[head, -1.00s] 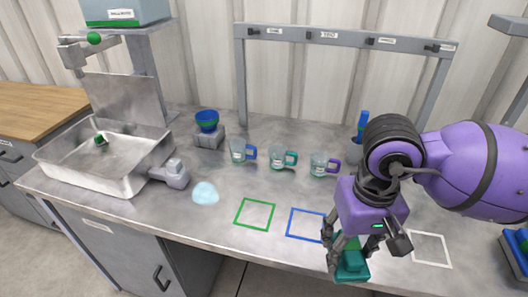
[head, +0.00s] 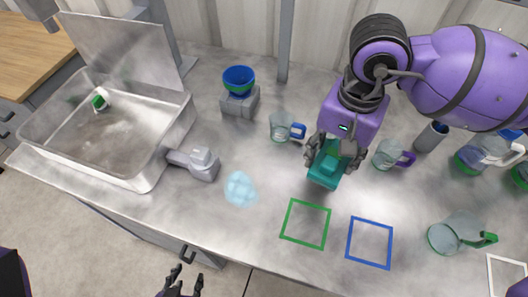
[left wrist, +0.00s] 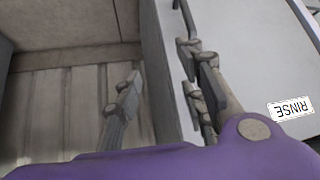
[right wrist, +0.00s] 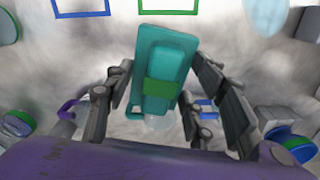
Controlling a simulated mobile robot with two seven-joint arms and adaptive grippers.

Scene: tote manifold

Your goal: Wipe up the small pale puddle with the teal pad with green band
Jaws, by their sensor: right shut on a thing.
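The small pale blue puddle (head: 240,189) lies on the grey counter, left of the green square outline. It also shows at the top right of the right wrist view (right wrist: 266,14). My right gripper (head: 336,155) is shut on the teal pad with green band (head: 325,177) and holds it right of the puddle, apart from it. In the right wrist view the pad (right wrist: 164,60) sits between the fingers, its green band facing the camera. My left gripper (head: 180,284) is open and empty in front of the counter's front edge; its spread fingers show in the left wrist view (left wrist: 160,90).
A blue-handled mug (head: 283,128) and a purple-handled mug (head: 388,155) stand near the pad. A grey tap (head: 196,161) and metal sink (head: 150,176) lie left of the puddle. Green (head: 305,240) and blue (head: 370,262) outlines are empty. A green-handled mug (head: 455,236) stands right.

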